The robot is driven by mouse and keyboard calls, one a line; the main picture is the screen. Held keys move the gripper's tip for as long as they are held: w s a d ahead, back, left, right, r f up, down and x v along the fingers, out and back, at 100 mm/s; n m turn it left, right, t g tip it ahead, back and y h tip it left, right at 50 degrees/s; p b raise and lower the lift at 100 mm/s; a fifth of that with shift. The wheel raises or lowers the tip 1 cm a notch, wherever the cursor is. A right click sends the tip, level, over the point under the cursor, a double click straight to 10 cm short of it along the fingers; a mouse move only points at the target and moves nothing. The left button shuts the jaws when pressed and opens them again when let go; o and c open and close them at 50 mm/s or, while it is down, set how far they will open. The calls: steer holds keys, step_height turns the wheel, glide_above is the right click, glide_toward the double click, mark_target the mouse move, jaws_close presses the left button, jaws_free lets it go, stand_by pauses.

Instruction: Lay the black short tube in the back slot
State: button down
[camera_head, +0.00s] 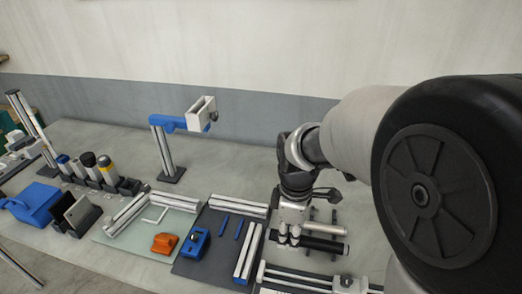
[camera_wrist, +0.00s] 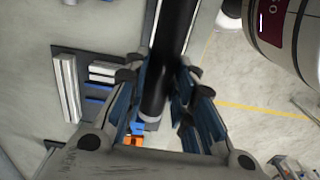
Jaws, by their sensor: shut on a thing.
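My gripper (camera_head: 289,241) is shut on the black tube (camera_head: 325,245), near its left end. In the wrist view the black tube (camera_wrist: 168,60) runs between the two blue-lined fingers, with a pale ring at its lower end. In the head view a dark rack (camera_head: 333,215) with thin uprights stands just right of my gripper. A silver tube (camera_head: 328,229) lies across it, behind the black tube. The slots are mostly hidden by the tubes and my gripper, so I cannot tell whether the black tube touches the rack.
A silver rail assembly (camera_head: 300,279) lies in front of the rack. To the left are a dark mat (camera_head: 190,268) with blue parts and silver profiles, an orange block (camera_head: 164,243), and a post with a blue arm (camera_head: 181,124). Bare table shows behind the mats.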

steer(key=w+d+f+m, duration=0.3)
steer(key=f+m, duration=0.5)
steer(key=m, duration=0.6)
steer(key=shift+d+f, duration=0.3)
steer(key=shift+d, duration=0.05)
steer(key=shift+w+r, duration=0.1)
steer(key=shift+r, duration=0.05)
